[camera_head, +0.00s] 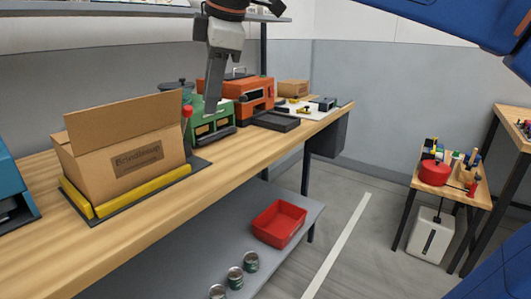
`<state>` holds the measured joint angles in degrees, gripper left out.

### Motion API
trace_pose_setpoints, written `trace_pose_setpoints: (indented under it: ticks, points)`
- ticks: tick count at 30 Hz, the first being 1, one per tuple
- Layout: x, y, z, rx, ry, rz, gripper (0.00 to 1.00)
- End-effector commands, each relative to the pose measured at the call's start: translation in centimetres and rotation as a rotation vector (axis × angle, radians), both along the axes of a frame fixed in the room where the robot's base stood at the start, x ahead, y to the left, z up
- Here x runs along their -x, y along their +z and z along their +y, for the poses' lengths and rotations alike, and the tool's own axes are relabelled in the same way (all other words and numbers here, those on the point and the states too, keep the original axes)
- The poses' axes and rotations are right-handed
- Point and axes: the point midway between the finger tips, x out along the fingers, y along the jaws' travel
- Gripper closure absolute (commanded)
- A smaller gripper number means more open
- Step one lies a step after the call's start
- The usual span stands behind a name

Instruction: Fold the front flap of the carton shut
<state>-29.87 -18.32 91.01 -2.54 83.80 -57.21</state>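A brown cardboard carton (100,180) stands at the left of the wooden bench, with a dark printed label on its front. My gripper (211,108) points down from the top of the picture, right of the carton and apart from the flap. Its fingers overlap in this view, so their opening does not show. Nothing can be made out between them.
Yellow rails (150,188) edge the carton's dark base. A green machine (208,122), a red handle (187,112) and an orange machine (250,97) stand right of the carton. A blue object (12,185) is at far left. The bench's front strip is clear.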

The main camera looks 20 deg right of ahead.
Motion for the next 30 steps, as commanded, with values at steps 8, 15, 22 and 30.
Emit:
trace_pose_setpoints:
  ticks: [8, 15, 22, 30]
  points:
    - [0.7, -3.4, -3.0, -0.044, -0.158, 0.019, 0.79]
    - [1.5, -6.4, -5.3, -0.083, -0.290, 0.034, 0.79]
    - [2.3, -9.2, -7.4, -0.121, -0.416, 0.044, 0.79]
    - [3.3, -11.8, -9.2, -0.156, -0.528, 0.055, 0.79]
